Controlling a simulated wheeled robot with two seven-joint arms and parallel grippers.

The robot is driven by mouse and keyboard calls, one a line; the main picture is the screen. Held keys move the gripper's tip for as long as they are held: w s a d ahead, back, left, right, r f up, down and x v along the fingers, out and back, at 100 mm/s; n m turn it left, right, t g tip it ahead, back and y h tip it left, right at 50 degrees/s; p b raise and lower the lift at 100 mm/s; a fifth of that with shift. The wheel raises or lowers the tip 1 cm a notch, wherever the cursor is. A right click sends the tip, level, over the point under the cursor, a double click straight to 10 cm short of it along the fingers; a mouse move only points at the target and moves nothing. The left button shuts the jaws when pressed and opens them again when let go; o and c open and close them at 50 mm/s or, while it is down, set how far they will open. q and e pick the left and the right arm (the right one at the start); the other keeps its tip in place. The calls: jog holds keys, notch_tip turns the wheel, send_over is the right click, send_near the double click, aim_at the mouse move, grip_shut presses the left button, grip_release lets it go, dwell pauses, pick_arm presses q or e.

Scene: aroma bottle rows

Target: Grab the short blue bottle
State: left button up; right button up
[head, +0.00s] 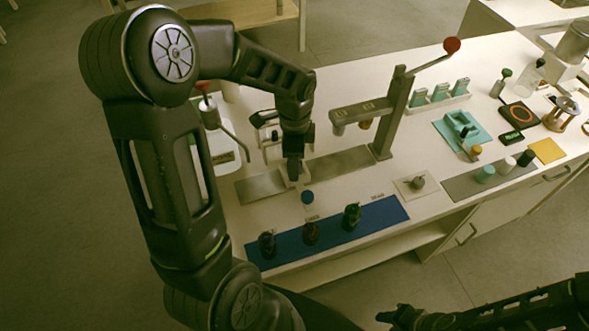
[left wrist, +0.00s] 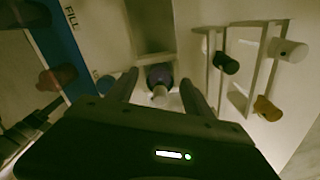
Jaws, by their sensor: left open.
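A short bottle (left wrist: 160,76) with a dark blue-purple body and a pale top shows in the left wrist view, between the two fingers of my left gripper (left wrist: 158,90). The fingers are open, one on each side of it; whether either touches it I cannot tell. In the head view my left gripper (head: 292,172) points down over the white table, behind the blue mat, and hides most of what is beneath it. My right gripper (head: 398,316) is at the bottom edge of the head view, low and dark, away from the bottle; its finger state is unclear.
A blue mat (head: 385,212) with several dark bottles lies in front. A small blue disc (head: 307,197) lies between mat and gripper. A grey lever press (head: 392,115) stands right of my left gripper. Further right are a teal block (head: 460,127) and a grey strip (head: 465,187) with small bottles.

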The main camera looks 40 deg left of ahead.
pick_arm(q)
jog(key=shift+c, duration=0.2)
grip_shut()
dwell(0.6)
